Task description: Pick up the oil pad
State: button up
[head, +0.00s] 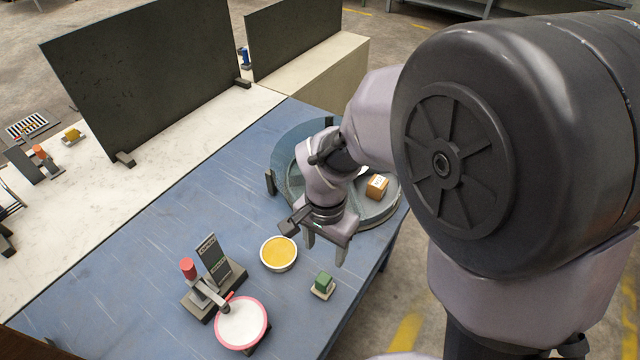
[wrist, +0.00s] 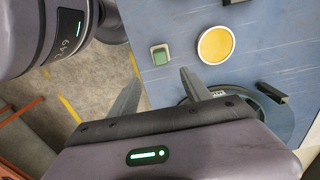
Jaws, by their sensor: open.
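A small green block on a pale base (head: 323,283), which looks like the oil pad, sits on the blue table near its right edge. It also shows in the wrist view (wrist: 160,55). My gripper (head: 326,254) is open and empty, with its fingers pointing down, just behind the block in the head view. In the wrist view the open fingers (wrist: 159,82) are apart from the block, which appears beyond and between their tips. Nothing hides the block.
A white dish of yellow contents (head: 279,253) stands left of the block. A pink-rimmed dish (head: 241,323) and a stand with a red knob (head: 208,285) are nearer the front left. A round grey tray (head: 385,205) holding a small orange-brown box (head: 377,187) lies behind my gripper.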

aim_at(324, 278)
notch_tip(324, 278, down, 10)
jog(key=b, duration=0.3)
jog(key=shift+d+f, duration=0.1)
jog(key=shift+d, duration=0.05)
jog(key=f+b, duration=0.1)
jog(key=f, duration=0.2)
jog(key=f+b, duration=0.2)
jog(key=f, duration=0.1)
jog(key=shift+w+a+f, duration=0.1)
jog(key=shift+a+f, duration=0.05)
jog(key=shift+a, duration=0.05)
jog(key=shift+c, duration=0.7)
grip_shut()
